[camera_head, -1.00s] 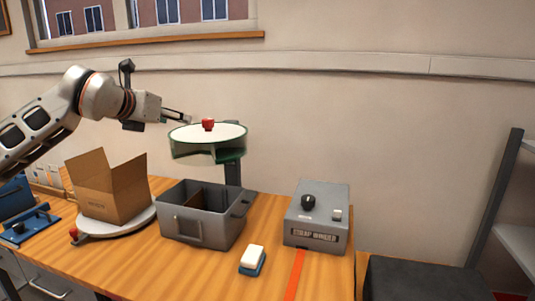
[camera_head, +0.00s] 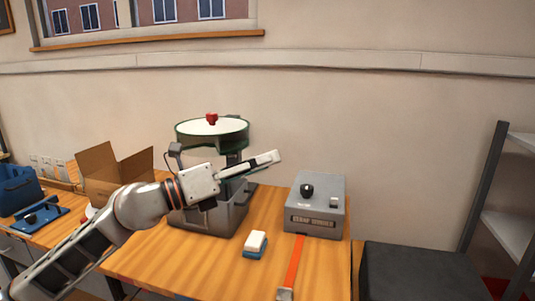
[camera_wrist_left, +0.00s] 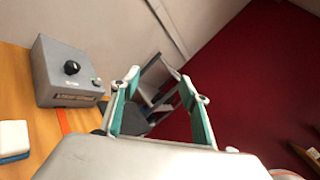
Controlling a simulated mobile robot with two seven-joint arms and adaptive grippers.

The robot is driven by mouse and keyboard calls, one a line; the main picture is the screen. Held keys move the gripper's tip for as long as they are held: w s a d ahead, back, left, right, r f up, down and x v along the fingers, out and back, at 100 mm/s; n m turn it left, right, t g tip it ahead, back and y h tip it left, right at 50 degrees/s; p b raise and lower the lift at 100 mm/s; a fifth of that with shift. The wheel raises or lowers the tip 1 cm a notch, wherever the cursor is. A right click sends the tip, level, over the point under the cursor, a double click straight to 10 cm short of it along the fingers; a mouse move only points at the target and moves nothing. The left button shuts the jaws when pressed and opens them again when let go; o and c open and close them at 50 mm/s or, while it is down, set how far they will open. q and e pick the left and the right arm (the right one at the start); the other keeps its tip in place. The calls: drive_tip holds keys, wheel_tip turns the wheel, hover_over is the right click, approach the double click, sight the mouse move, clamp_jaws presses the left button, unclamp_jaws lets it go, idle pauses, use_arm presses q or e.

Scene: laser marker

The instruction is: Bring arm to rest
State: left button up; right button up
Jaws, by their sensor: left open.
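My left arm reaches in from the left in the head view, and my left gripper (camera_head: 264,160) points right above the workbench, in front of the round green-rimmed stand. In the left wrist view its two teal-padded fingers (camera_wrist_left: 160,105) are spread apart with nothing between them. The arm hides part of the grey bin and of the cardboard box. My right gripper is not in either view.
A grey box with a black knob (camera_head: 317,205) stands at the bench's right. A white and blue block (camera_head: 255,244) lies in front. The grey bin (camera_head: 215,222), cardboard box (camera_head: 95,168) and round stand (camera_head: 211,133) with a red knob are behind my arm. Shelving (camera_head: 490,190) stands right.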

use_arm(q)
drive_tip(key=s+a+f+n+t+y, duration=0.2)
drive_tip(key=a+n+t+y, duration=0.5)
drive_tip(key=n, duration=0.4)
drive_tip(key=s+a+f+n+t+y, duration=0.1)
drive_tip(key=a+f+n+t+y, duration=0.25)
drive_tip(key=a+n+t, duration=0.6)
drive_tip(key=s+a+f+n+g+y, duration=0.45)
drive_tip(key=a+f+n+y, duration=0.2)
drive_tip(key=f, duration=0.45)
drive_tip(key=s+a+f+n+g+y, duration=0.3)
drive_tip(key=a+f+n+g+y, duration=0.3)
drive_tip(key=f, duration=0.4)
drive_tip(key=s+a+f+n+g+h, duration=0.1)
drive_tip(key=s+a+f+g, duration=0.25)
drive_tip(key=s+f, duration=0.5)
drive_tip(key=s+a+f+g, duration=0.3)
drive_tip(key=s+f+g, duration=0.2)
drive_tip(key=s+f, duration=0.4)
drive_tip(key=d+f+n+t+h, duration=0.3)
drive_tip(key=d+f+h, duration=0.4)
drive_tip(key=d+f, duration=0.6)
drive_tip(key=d+t, duration=0.1)
drive_tip(key=d, duration=0.2)
drive_tip(key=shift+w+d, duration=0.25)
drive_tip(key=shift+d, duration=0.1)
